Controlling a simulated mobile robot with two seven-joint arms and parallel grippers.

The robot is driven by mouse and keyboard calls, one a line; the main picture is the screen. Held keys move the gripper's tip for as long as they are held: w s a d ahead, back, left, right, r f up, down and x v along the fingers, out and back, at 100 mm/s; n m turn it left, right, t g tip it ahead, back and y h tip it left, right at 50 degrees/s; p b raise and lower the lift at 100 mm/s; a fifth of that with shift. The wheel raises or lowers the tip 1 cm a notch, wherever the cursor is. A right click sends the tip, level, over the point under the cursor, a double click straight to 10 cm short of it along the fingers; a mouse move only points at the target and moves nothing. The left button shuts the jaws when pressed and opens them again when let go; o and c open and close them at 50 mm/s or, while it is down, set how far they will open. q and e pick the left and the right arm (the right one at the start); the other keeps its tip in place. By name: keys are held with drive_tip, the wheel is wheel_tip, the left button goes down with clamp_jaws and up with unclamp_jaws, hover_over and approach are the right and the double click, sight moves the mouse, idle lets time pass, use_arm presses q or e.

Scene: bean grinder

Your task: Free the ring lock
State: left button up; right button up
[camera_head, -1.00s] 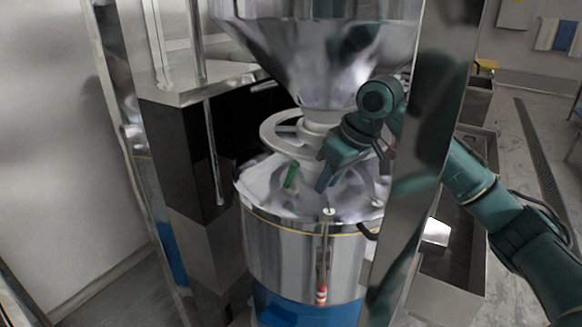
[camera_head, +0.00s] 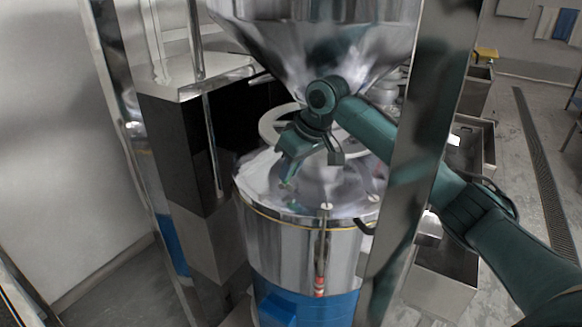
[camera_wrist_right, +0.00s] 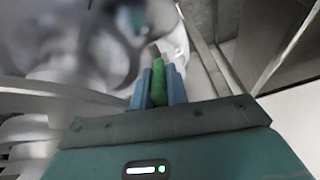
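The steel grinder drum (camera_head: 285,235) stands under a large steel hopper (camera_head: 320,25). A pale handwheel ring (camera_head: 270,127) sits between them, partly hidden by my right arm. A small green handle, likely the ring lock, stands at the drum's top; in the right wrist view the green handle (camera_wrist_right: 158,88) lies between two blue fingers. My right gripper (camera_head: 290,175) is over the drum lid at the handle. In the wrist view the right gripper (camera_wrist_right: 159,90) has its fingers against both sides of the handle, with no visible gap. My left gripper is not in view.
A steel post (camera_head: 425,130) stands right of the drum, in front of my right arm. A black and steel cabinet (camera_head: 185,140) is at the left. A small red-and-white part (camera_head: 319,285) hangs on the drum's front. Steel bins (camera_head: 440,280) stand at the right.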

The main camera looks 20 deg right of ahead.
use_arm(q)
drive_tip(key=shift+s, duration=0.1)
use_arm(e)
clamp_jaws()
drive_tip(key=shift+f, duration=0.1)
drive_tip(key=shift+s+d+f+t+y, duration=0.15)
drive_tip(key=shift+s+d+t+y, duration=0.1)
drive_tip(key=shift+t+y, duration=0.2)
drive_tip(key=shift+s+d+f+t+y, duration=0.1)
drive_tip(key=shift+s+f+t+y, duration=0.1)
drive_tip(key=shift+t+y, duration=0.2)
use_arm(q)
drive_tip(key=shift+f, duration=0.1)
use_arm(e)
drive_tip(key=shift+r+t, duration=0.1)
drive_tip(key=shift+t, duration=0.15)
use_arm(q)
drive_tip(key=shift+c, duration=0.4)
